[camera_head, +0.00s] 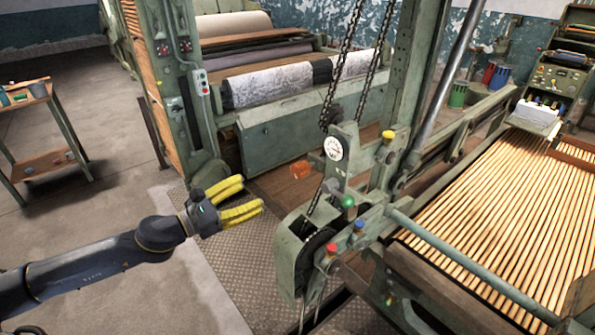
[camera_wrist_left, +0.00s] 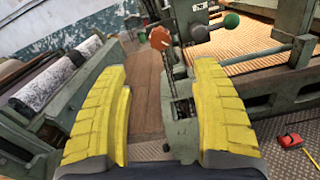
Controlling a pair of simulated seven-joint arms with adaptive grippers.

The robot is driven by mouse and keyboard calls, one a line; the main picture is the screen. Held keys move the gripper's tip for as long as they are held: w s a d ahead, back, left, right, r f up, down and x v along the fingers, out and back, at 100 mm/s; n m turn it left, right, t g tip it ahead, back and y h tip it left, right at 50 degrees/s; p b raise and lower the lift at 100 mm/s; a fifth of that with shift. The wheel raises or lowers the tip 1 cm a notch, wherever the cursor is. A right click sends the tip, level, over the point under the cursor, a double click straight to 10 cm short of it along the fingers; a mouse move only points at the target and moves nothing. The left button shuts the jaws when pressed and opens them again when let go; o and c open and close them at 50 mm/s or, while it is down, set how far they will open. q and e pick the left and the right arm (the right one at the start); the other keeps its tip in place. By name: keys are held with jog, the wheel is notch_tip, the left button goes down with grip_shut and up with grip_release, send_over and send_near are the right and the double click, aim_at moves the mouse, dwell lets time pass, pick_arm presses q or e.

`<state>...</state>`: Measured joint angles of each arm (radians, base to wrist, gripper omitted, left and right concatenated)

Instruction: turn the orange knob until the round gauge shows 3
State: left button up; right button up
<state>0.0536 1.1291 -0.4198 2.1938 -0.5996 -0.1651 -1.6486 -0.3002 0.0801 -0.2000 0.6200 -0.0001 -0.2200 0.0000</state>
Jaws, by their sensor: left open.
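The orange knob (camera_head: 300,169) sticks out to the left of the green machine post, below and left of the round gauge (camera_head: 334,148). The gauge has a white face, and its reading is too small to tell. My left gripper (camera_head: 253,197) has yellow fingers and is open and empty, left of the knob and apart from it. In the left wrist view the orange knob (camera_wrist_left: 160,39) shows ahead, above the gap between the open fingers (camera_wrist_left: 165,95). My right gripper is in neither view.
A green-knobbed lever (camera_head: 347,201), a red knob (camera_head: 331,248), a blue knob (camera_head: 358,225) and a yellow knob (camera_head: 388,134) are on the machine near the orange one. Hanging chains (camera_head: 335,85) pass behind it. A slatted bed (camera_head: 490,200) fills the right; the floor at left is open.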

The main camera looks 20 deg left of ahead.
aim_at(294, 172)
pick_arm(q)
jog(key=shift+x, duration=8.35)
jog(key=shift+o, duration=0.3)
jog(key=c, duration=1.3)
jog(key=shift+c, duration=0.2)
jog(key=shift+n, duration=0.3)
